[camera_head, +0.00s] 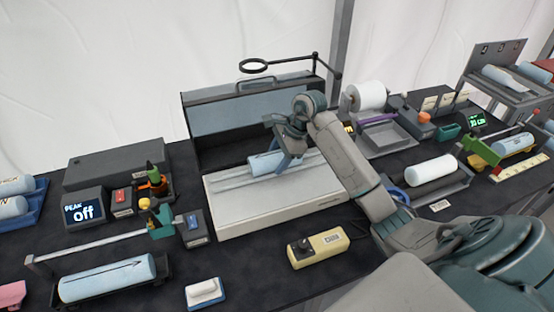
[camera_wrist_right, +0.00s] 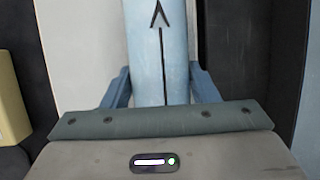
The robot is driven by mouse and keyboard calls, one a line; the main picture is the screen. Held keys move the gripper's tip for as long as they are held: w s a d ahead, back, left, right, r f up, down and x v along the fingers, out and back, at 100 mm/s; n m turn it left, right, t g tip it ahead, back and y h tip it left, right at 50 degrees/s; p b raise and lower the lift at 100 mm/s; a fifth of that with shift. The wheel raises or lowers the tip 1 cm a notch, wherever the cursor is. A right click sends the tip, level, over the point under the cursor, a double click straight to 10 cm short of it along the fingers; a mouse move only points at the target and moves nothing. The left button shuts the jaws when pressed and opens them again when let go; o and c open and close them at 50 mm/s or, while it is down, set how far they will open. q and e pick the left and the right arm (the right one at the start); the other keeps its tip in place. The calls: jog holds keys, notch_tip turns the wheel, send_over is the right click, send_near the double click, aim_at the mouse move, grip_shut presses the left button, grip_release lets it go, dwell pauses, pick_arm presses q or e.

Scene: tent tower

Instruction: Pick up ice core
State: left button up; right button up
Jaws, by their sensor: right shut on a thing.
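A pale blue ice core (camera_head: 261,164) is at the grey-white bed (camera_head: 234,224) of the open device in the middle of the table. My right gripper (camera_head: 286,161) is over the core, with its blue fingers at the core's sides. In the right wrist view the core (camera_wrist_right: 160,60) bears a black arrow and runs between the two fingers of the right gripper (camera_wrist_right: 165,90), which is shut on it. I cannot tell whether the core is lifted off the bed. The gripper and arm hide part of the core. My left gripper is not in view.
Another ice core (camera_head: 108,278) lies in a black cradle at front left. A white roll (camera_head: 431,170) lies in a tray at right. A yellow control box (camera_head: 318,246) stands in front of the device. The raised dark lid (camera_head: 250,108) stands behind the bed.

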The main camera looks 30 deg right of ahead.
aim_at(275, 152)
jog(key=shift+r, duration=0.55)
notch_tip(275, 152, up, 2)
jog(key=shift+r+p, duration=0.2)
jog(key=shift+p, duration=0.15)
jog(key=s, duration=0.4)
jog(key=s+b, duration=0.1)
jog(key=s, duration=0.4)
jog(key=s+b, duration=0.1)
jog(key=s, duration=0.4)
jog(key=shift+a+r, duration=0.2)
jog(key=shift+r, duration=0.05)
jog(key=shift+s+r, duration=0.15)
jog(key=shift+s, duration=0.9)
